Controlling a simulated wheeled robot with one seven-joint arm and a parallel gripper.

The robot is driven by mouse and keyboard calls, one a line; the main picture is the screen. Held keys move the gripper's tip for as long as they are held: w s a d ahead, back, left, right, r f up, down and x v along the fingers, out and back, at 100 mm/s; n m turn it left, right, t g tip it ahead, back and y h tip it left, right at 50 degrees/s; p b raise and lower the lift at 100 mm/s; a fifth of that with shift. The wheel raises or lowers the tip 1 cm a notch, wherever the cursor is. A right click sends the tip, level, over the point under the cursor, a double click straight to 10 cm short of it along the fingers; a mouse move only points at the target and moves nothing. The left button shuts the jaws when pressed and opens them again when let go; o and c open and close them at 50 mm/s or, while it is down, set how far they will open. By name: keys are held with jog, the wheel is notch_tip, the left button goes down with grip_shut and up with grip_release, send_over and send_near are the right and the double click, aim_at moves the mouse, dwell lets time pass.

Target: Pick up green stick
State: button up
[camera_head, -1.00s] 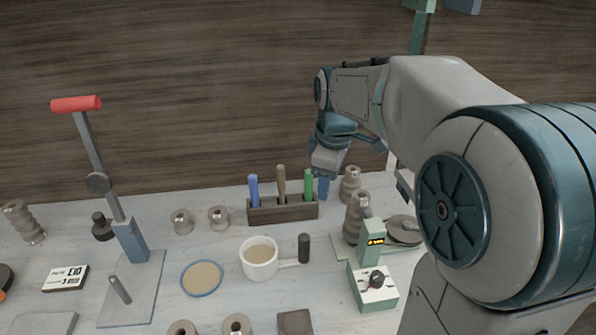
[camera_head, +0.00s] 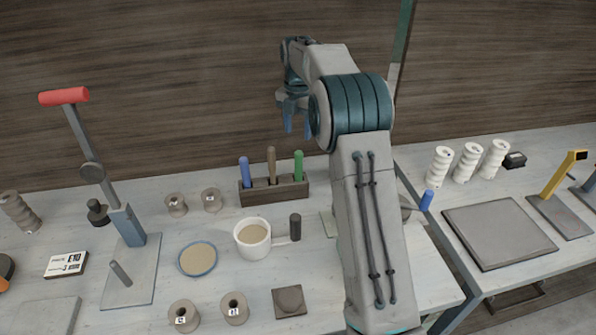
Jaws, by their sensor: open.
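The green stick (camera_head: 298,164) stands upright in the right end of a dark wooden rack (camera_head: 262,194) at the back of the table. A brown stick (camera_head: 271,163) and a blue stick (camera_head: 244,170) stand to its left in the same rack. My gripper (camera_head: 297,126) is open and empty. Its blue fingers point down, and in the picture they show just above the green stick's top, apart from it. How far the gripper is from the stick in depth is hard to tell.
A lever press with a red handle (camera_head: 64,96) stands on the left. A cup (camera_head: 252,237) and a dark cylinder (camera_head: 295,227) are in front of the rack. My arm hides the table's right part. A second table with a grey slab (camera_head: 499,233) is at right.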

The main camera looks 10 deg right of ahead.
aim_at(299, 162)
notch_tip(299, 162, down, 7)
jog(key=shift+r+p, duration=0.1)
jog(key=shift+p, duration=0.25)
jog(key=shift+s+f+p, duration=0.15)
jog(key=shift+f+p, duration=0.3)
jog(key=shift+f, duration=0.9)
jog(key=shift+s+f+p, duration=0.15)
jog(key=shift+f+p, duration=0.3)
jog(key=shift+f, duration=0.9)
jog(key=shift+d, duration=0.1)
grip_shut()
